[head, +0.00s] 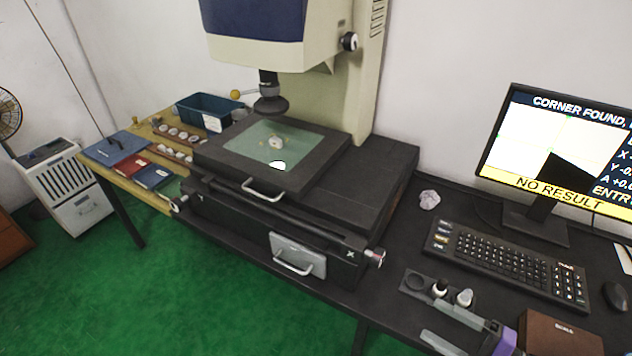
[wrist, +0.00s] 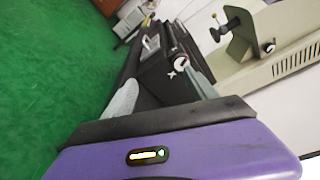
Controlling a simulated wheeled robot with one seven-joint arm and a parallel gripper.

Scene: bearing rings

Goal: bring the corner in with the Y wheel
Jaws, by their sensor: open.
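The measuring machine's stage (head: 225,152) has a dark frame around a greenish glass plate with a small pale part (head: 276,143) on it. The monitor (head: 555,150) reads "CORNER FOUND" and "NO RESULT". My gripper (head: 442,323) is open and empty at the lower right, apart from both wheels.
A holder (head: 415,283) with small bottles stands beside my gripper. A keyboard (head: 507,262), mouse (head: 615,296), brown box (head: 560,335) and crumpled paper (head: 429,199) lie on the black bench. A side table at left holds a blue bin (head: 208,110) and folders (head: 117,148). Green floor is clear in front.

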